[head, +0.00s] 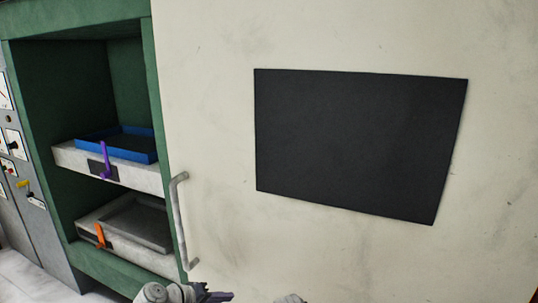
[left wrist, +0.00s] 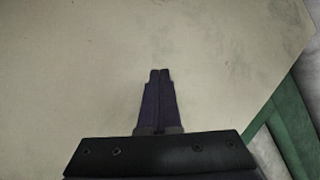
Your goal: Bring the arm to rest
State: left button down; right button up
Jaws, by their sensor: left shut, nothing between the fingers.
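My left gripper (head: 218,296) shows at the bottom edge of the head view, below and right of the grey door handle. In the left wrist view its two dark fingers (left wrist: 160,72) are together with nothing between them. They point at a pale, scuffed panel, and I cannot tell how far off it is. A small grey rounded part at the bottom edge of the head view is too cut off to tell whether it is mine. My right gripper cannot be made out.
A cream door (head: 210,120) with a grey handle (head: 180,225) and a black panel (head: 360,145) fills the right. At left, a green press frame (head: 155,80) holds a blue tray (head: 140,155) above a grey tray (head: 140,225). Purple (head: 103,160) and orange (head: 100,236) handles stick out.

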pick_arm(q)
jog(key=s+d+f+m+g+y+p, duration=0.1)
jog(key=s+d+m+g+y+p, duration=0.2)
jog(key=s, duration=0.4)
jog(key=s+d+f+m+g+y+p, duration=0.1)
jog(key=s+d+m+g+y+p, duration=0.2)
jog(key=s+d+m+g+y, duration=0.1)
jog(key=shift+s+f+m+g+y, duration=0.2)
jog(key=shift+s+m+g+y, duration=0.2)
jog(key=shift+s+m+y, duration=0.85)
pick_arm(e)
notch_tip(320, 180, up, 7)
pick_arm(q)
jog(key=shift+s+n, duration=0.35)
jog(key=shift+s, duration=0.05)
